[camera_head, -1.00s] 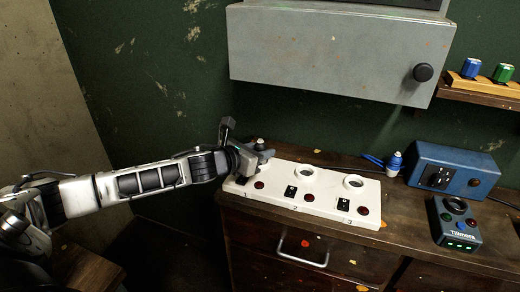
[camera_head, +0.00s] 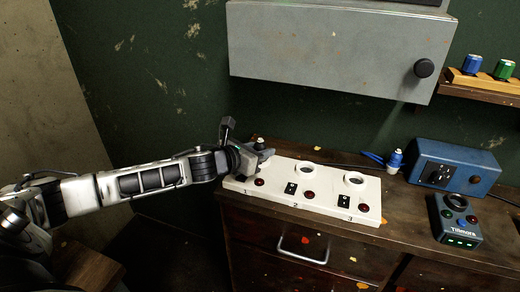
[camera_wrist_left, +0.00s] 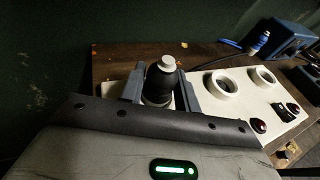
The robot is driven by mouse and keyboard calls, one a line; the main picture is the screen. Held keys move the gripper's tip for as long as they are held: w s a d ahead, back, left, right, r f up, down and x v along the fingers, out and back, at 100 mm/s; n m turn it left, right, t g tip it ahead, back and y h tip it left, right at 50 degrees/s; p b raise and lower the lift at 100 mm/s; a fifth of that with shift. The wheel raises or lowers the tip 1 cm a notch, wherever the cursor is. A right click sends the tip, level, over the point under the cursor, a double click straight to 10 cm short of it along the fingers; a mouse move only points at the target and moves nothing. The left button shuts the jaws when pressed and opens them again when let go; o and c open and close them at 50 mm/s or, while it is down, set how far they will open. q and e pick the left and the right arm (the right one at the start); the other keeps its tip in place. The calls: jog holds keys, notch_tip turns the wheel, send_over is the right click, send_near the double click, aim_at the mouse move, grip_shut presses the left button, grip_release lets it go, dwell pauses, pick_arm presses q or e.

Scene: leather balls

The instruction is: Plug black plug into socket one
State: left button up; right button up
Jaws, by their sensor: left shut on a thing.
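The white socket strip (camera_head: 327,208) lies on the wooden cabinet top, with positions marked 1, 2 and 3. My left gripper (camera_head: 262,157) is over the strip's left end, at position 1. It is shut on the black plug (camera_wrist_left: 158,86), a dark rounded body with a pale cap, which stands roughly upright between the two fingers in the left wrist view. In the head view only the plug's top (camera_head: 260,143) shows above the fingers. Socket one is hidden by the gripper and plug, so I cannot tell how deep the plug sits. My right gripper is not in view.
Sockets two (camera_head: 306,170) and three (camera_head: 354,180) are empty round rings. A blue plug (camera_head: 395,160) stands behind the strip's right end. A blue box (camera_head: 455,165) and a small device with green lights (camera_head: 455,222) are at right. A grey wall cabinet (camera_head: 330,50) hangs above.

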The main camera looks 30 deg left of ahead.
pick_arm(q)
jog(key=o, duration=1)
jog(key=shift+f, duration=0.15)
jog(key=b+v, duration=0.1)
jog(key=v, duration=0.7)
jog(key=shift+s, duration=0.25)
jog(key=shift+v, duration=1.05)
jog(key=shift+s+r+p, duration=0.2)
jog(key=shift+s+p, duration=0.1)
jog(key=p+v, duration=0.3)
jog(key=v, duration=0.1)
jog(key=shift+s+a+r, duration=0.1)
jog(key=shift+s+a, duration=0.05)
jog(key=shift+s, duration=0.2)
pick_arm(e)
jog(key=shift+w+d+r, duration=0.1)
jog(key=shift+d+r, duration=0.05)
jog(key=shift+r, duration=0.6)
